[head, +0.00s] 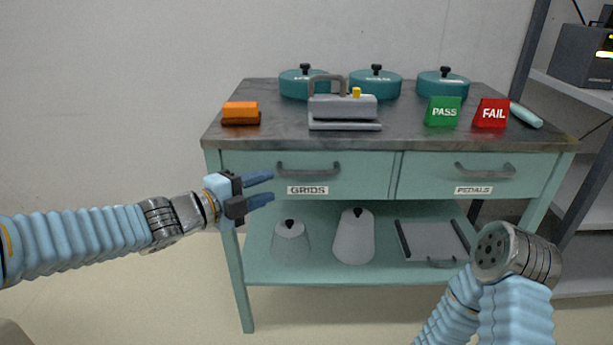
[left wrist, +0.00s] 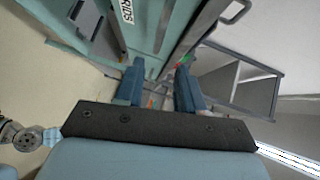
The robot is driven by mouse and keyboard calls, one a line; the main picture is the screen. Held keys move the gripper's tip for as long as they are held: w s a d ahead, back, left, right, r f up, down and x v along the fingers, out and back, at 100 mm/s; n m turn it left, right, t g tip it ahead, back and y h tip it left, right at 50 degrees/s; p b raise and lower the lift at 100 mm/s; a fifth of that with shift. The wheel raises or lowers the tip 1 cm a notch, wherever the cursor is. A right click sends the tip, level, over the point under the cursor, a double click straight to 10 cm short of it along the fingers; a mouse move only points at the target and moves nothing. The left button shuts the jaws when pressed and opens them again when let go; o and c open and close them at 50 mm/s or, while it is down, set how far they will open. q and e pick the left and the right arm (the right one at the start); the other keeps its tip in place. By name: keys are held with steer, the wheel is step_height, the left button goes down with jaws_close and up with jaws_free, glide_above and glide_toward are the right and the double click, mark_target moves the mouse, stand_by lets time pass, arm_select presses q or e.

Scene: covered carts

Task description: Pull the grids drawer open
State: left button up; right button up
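The grids drawer (head: 241,162) is the left of two drawers in the pale green cart and looks shut. Its grey bar handle (head: 308,169) sits above the GRIDS label (head: 307,190), which also shows at the top of the left wrist view (left wrist: 127,12). My left gripper (head: 272,188) is open and empty, its blue fingers pointing right. In the head view it lies left of the handle and a little lower, apart from it. The left wrist view shows its two fingers spread (left wrist: 158,88) with nothing held. My right arm shows at lower right, but no right fingers are visible.
The PEDALS drawer (head: 480,172) looks shut. The dark cart top (head: 408,130) holds teal lidded pots, a grey press, an orange block, and PASS and FAIL signs. White shapes and a tray stand on the lower shelf (head: 320,270). A shelf rack (head: 580,92) stands at right.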

mark_target(303, 175)
arm_select(q)
steer(key=b+x, duration=0.1)
steer(key=x, duration=1.1)
steer(key=shift+w+d+f+b, duration=0.1)
steer(key=shift+w+b, duration=0.05)
steer(key=shift+b, duration=0.2)
steer(key=shift+c, duration=0.5)
jaws_close()
